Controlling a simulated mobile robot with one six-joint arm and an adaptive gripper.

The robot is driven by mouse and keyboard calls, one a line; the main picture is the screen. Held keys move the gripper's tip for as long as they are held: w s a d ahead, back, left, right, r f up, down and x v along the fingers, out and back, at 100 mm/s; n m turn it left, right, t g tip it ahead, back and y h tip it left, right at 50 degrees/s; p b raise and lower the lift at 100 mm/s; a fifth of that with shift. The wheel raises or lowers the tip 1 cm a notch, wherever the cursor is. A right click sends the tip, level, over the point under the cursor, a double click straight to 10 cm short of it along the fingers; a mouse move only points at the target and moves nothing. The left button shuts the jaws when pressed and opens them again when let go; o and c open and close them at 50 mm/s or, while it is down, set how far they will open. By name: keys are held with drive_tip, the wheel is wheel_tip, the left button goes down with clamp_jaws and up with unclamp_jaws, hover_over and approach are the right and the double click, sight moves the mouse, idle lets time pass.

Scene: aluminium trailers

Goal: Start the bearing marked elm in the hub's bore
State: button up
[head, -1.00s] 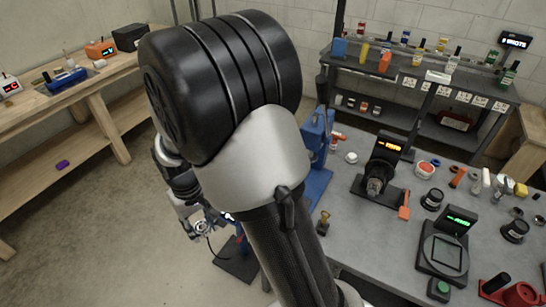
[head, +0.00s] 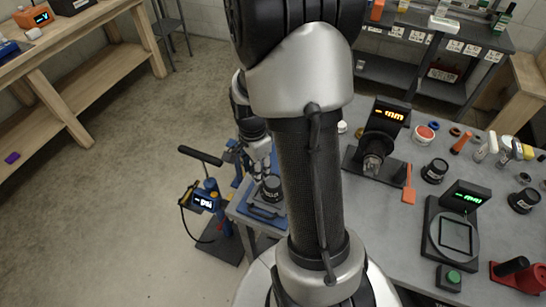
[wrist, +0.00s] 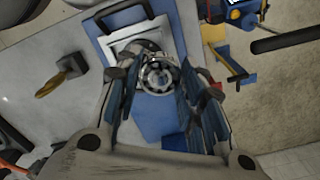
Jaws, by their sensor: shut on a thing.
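In the wrist view my gripper (wrist: 158,70) is shut on a silver ring-shaped bearing (wrist: 157,80), seen face-on between the two fingers. No elm mark can be read on it. Just beyond the bearing is a dark round part with a ring-like rim (wrist: 149,46), seemingly the hub, on a pale square plate (wrist: 118,36) over a blue base (wrist: 122,16). The bearing overlaps it in the picture, so I cannot tell whether they touch. In the head view my gripper (head: 262,168) is over the table's left end, partly behind my arm, and the bearing cannot be made out.
A blue stand with a lit display (head: 205,200) and a black handle stands off the table's left edge. A black machine with an orange display (head: 385,125), a scale (head: 455,235) and several small parts occupy the table to the right. The floor at left is clear.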

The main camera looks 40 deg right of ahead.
drive_tip(key=s+d+r+m, duration=0.1)
drive_tip(key=m, duration=0.1)
drive_tip(key=s+d+r+m, duration=0.2)
drive_tip(key=m, duration=0.1)
drive_tip(key=shift+d+r+m, duration=0.3)
drive_tip(key=shift+r, duration=0.1)
drive_tip(key=shift+f+b, duration=2.1)
drive_tip(key=shift+f, duration=0.85)
drive_tip(key=shift+f+b, duration=0.7)
drive_tip(key=shift+f, duration=0.45)
drive_tip(key=o, duration=1.2)
wheel_tip(320, 180, up, 12)
drive_tip(key=shift+r, duration=0.1)
drive_tip(key=shift+w+a, duration=0.1)
